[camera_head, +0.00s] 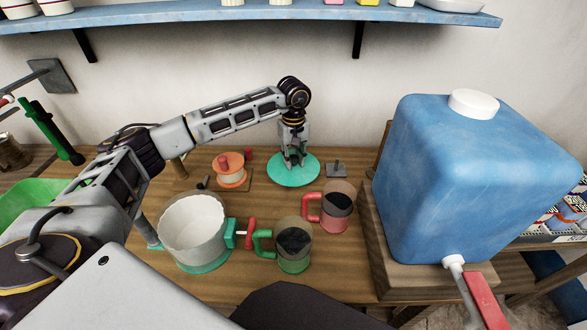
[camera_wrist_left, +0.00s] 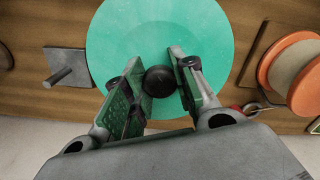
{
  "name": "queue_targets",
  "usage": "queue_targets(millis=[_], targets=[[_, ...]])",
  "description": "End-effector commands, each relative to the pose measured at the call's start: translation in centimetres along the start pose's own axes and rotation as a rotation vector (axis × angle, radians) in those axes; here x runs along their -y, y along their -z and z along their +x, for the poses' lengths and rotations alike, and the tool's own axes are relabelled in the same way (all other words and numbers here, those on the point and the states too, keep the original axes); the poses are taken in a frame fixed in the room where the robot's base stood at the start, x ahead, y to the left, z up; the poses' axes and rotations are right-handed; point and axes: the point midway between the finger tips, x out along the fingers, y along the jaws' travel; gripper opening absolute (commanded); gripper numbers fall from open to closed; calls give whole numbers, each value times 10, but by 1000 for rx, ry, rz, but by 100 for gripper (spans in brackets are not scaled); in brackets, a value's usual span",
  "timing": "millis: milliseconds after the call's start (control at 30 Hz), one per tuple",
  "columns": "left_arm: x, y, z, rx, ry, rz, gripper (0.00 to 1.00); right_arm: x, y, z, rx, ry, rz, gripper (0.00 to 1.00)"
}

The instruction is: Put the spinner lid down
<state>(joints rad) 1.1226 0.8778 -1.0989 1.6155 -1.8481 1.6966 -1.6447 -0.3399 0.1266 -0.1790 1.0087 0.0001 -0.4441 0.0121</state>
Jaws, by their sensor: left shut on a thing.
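The spinner lid (camera_head: 295,171) is a round teal disc with a dark knob, at the back middle of the wooden table. In the left wrist view the lid (camera_wrist_left: 205,45) fills the top centre. My left gripper (camera_head: 294,160) points down over it, shut on the lid's dark knob (camera_wrist_left: 160,80). The lid looks level and at or very near the table top; I cannot tell whether it touches. The spinner bowl (camera_head: 192,226), whitish with a teal base and a side crank, stands open at the front left. My right gripper is not in view.
A red-handled mug (camera_head: 338,208) and a green-handled mug (camera_head: 294,247) stand in front of the lid. An orange spool (camera_head: 229,168) is left of it, a small grey metal piece (camera_head: 335,169) right. A big blue water tank (camera_head: 475,175) blocks the right side.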

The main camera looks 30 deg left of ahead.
Motion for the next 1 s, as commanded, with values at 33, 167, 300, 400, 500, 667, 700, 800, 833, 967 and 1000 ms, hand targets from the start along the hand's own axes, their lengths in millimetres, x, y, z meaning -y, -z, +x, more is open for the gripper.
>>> queue_targets(millis=[33, 167, 300, 400, 500, 667, 700, 800, 833, 967, 1000], targets=[[0, 0, 3, 0, 0, 0, 3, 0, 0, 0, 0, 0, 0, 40], [0, 0, 5, 0, -1, 0, 3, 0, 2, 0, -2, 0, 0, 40], [0, 0, 5, 0, -1, 0, 3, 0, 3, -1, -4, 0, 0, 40], [0, 0, 5, 0, -1, 1, 3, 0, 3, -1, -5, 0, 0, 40], [0, 0, 10, 1, 1, 1, 3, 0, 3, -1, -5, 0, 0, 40], [0, -1, 26, 2, 1, 1, 3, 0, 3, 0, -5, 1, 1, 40], [0, -1, 30, 2, 2, 1, 3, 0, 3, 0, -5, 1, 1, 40], [0, -1, 39, 0, 0, 1, 3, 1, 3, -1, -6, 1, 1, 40], [0, -1, 40, 0, 0, 1, 3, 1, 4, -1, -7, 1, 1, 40], [0, 0, 42, 0, -1, 1, 3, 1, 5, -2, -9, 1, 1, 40], [0, 0, 42, 0, -1, 1, 3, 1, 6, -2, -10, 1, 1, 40]])
